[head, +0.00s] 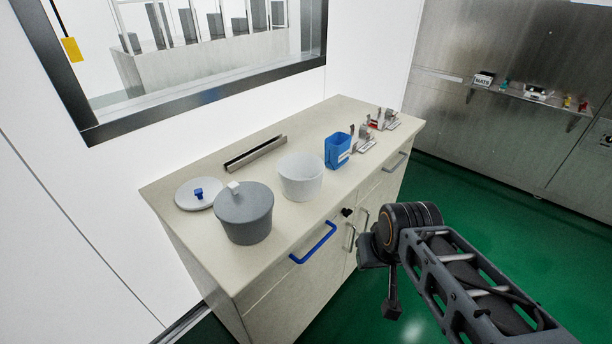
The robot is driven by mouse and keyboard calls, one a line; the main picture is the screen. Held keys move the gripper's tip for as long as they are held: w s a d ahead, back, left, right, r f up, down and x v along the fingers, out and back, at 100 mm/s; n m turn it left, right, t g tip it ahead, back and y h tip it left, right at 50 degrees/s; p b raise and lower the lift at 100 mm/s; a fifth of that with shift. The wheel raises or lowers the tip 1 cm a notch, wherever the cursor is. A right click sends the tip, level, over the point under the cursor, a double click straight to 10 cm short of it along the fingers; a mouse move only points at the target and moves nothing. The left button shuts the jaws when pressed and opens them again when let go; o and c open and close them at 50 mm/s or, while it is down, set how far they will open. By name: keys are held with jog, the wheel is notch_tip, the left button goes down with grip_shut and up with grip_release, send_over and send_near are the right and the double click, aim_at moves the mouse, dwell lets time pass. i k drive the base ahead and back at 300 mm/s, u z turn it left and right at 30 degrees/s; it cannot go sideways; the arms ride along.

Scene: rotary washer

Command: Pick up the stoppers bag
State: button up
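No item is clearly readable as the stoppers bag. A blue open-topped holder (338,151) with a white mark on its front stands on the cabinet top, right of the middle; it may be the bag, but I cannot tell. My gripper (391,309) hangs at the end of my dark arm, in front of the cabinet and over the green floor. It is apart from everything on the cabinet. Its fingers are small and dark, and I cannot see whether they are open.
The beige cabinet (262,258) carries a grey lidded bucket (245,215), a white tub (301,180), a round lid (190,203), a metal channel (256,153) and small metal fixtures (365,142). A blue handle (314,246) juts from its front. A wall shelf (535,97) holds small items. Green floor is clear at right.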

aim_at(337, 151)
jog(key=z, duration=1.15)
jog(key=i, duration=2)
jog(key=u, duration=2.65)
